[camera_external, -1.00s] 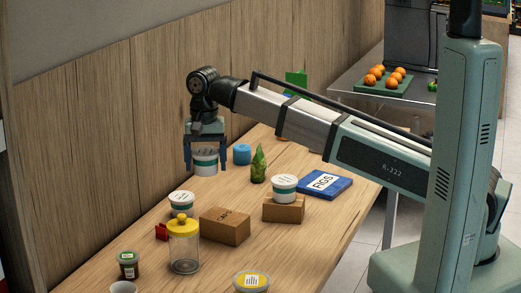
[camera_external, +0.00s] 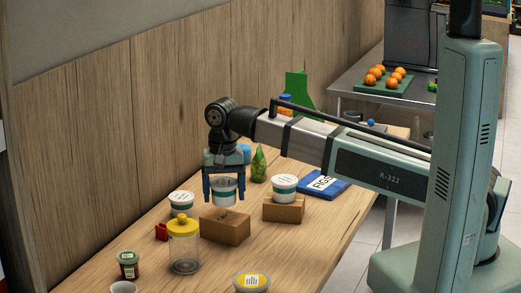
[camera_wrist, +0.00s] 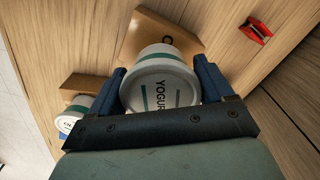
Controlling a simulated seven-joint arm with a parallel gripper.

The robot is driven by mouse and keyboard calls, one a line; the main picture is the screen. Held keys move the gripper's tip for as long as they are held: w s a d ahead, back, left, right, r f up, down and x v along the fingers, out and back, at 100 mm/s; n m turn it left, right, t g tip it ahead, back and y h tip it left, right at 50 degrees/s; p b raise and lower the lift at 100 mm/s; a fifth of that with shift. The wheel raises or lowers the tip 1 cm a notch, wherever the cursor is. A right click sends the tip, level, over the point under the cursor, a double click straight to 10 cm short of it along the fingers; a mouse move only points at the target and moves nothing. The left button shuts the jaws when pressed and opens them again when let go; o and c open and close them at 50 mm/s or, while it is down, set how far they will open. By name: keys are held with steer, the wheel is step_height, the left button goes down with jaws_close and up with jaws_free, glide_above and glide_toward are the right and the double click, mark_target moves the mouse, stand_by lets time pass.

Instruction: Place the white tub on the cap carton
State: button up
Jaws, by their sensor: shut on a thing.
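My gripper (camera_external: 224,198) is shut on a white tub (camera_external: 224,187) with a green band, held upright. In the wrist view the tub (camera_wrist: 160,92) sits between the two blue fingers, its lid reading "YOGUR". The brown cap carton (camera_external: 225,228) lies on the table just below the held tub in the external view. In the wrist view the carton (camera_wrist: 143,32) is partly hidden by the tub. I cannot tell whether the tub touches it.
A similar tub (camera_external: 284,184) stands on another brown carton (camera_external: 284,210) to the right. Another tub (camera_external: 181,199), a yellow-lidded jar (camera_external: 184,250) and a red object (camera_external: 161,232) are left of the cap carton. A blue figs box (camera_external: 323,184) lies behind right.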

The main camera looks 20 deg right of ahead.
mark_target(224, 203)
steer(key=shift+f, duration=1.75)
steer(key=shift+f, duration=0.15)
steer(key=o, duration=1)
steer(key=shift+o, duration=0.2)
step_height(224, 203, up, 12)
steer(key=shift+r, duration=0.15)
